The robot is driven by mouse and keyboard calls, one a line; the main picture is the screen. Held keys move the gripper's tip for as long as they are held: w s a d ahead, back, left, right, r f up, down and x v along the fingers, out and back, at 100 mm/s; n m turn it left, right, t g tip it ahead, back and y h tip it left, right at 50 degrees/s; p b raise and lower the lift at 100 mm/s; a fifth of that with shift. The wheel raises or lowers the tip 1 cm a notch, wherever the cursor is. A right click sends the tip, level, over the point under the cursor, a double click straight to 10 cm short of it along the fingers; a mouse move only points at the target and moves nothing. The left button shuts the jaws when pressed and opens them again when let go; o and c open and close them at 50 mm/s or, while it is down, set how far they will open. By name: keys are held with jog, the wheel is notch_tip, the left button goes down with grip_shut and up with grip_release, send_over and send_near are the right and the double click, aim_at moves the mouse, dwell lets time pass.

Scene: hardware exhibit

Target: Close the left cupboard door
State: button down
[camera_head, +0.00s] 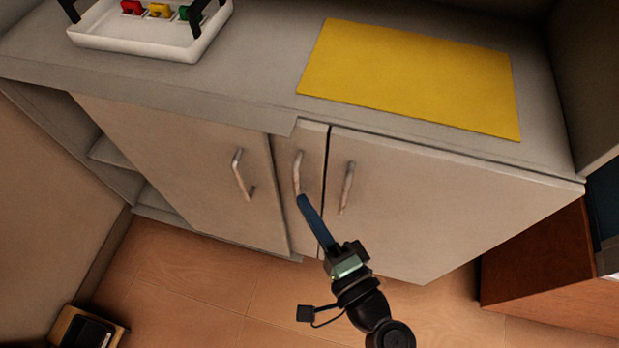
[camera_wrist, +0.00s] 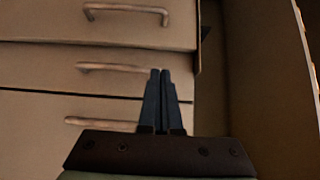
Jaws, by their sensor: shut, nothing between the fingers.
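The left cupboard door (camera_head: 180,165) is a pale panel with a vertical handle (camera_head: 240,175) near its right edge. A dark line runs along that edge; I cannot tell how far ajar the door is. My gripper (camera_head: 303,200) is shut and empty. Its tips overlap the lower end of the handle (camera_head: 297,172) on the narrow middle panel (camera_head: 311,160), right of the left door; contact is unclear. In the wrist view my gripper (camera_wrist: 160,72) points at the pale fronts, with three handles around it.
The right door (camera_head: 430,210) has its own handle (camera_head: 347,187). Open shelves (camera_head: 115,152) lie left of the left door. The countertop (camera_head: 265,60) holds a white tray (camera_head: 140,42) and a yellow sheet (camera_head: 410,78). A brown box-like unit (camera_head: 540,265) stands at right. Floor shows in front.

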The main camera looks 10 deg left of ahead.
aim_at(269, 150)
jog(key=x, duration=0.9)
jog(key=shift+w+a+r, duration=0.1)
jog(key=shift+w+a, duration=0.1)
jog(key=shift+a, duration=0.15)
